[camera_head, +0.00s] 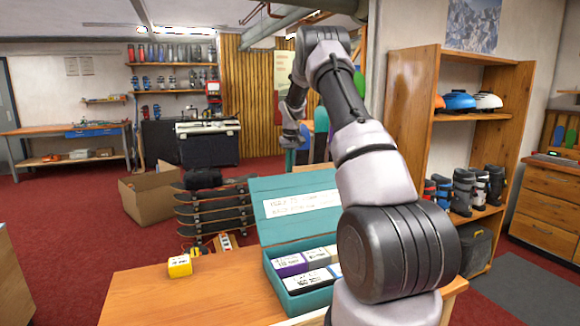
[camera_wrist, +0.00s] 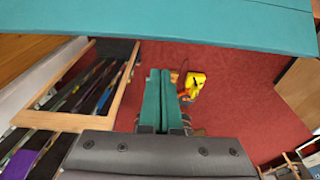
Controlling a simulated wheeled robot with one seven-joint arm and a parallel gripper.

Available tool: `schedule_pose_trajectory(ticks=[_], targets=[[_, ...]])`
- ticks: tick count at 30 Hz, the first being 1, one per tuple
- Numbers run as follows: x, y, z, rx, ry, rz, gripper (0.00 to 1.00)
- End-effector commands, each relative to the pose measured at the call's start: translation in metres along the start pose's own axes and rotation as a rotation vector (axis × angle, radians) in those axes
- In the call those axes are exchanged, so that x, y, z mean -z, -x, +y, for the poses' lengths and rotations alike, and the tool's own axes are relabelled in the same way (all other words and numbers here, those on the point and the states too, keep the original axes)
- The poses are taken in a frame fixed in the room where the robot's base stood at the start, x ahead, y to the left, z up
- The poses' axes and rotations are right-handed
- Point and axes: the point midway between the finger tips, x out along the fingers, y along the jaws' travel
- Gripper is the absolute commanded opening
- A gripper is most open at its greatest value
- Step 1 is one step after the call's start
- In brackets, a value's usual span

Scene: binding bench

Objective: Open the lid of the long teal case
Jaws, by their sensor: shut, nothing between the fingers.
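The long teal case (camera_head: 265,262) stands on the wooden bench in the head view. Its lid (camera_head: 268,233) is raised, leaning back, with a white label on its inner face. Boxes with white, purple and blue parts lie inside; my arm hides the case's right part. A broad teal panel, which looks like the lid (camera_wrist: 180,22), crosses the top of the wrist view. My gripper (camera_wrist: 160,80) has its teal fingers together and empty, apart from that panel in the picture. In the head view my gripper (camera_head: 290,158) hangs above and beyond the lid.
A small yellow box (camera_head: 180,266) sits on the bench (camera_head: 150,300), left of the case. A rack of skateboards (camera_head: 213,212) and a cardboard box (camera_head: 150,195) stand on the red floor behind. Wooden shelves (camera_head: 400,100) stand at right. The bench's left front is clear.

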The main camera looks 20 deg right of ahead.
Motion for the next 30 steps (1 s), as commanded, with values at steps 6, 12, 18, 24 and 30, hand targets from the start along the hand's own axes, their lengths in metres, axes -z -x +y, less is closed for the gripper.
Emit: schedule_pose_trajectory(ticks=[6,12,18,24,30], targets=[[-0.001,-0.048,0.000,0.001,0.001,-0.005,0.00],[-0.008,-0.061,0.000,0.000,0.001,0.001,0.00],[-0.026,-0.047,0.000,0.000,0.002,0.000,0.00],[-0.032,-0.044,0.000,0.000,0.002,-0.001,0.00],[-0.032,-0.044,0.000,0.000,0.002,-0.001,0.00]])
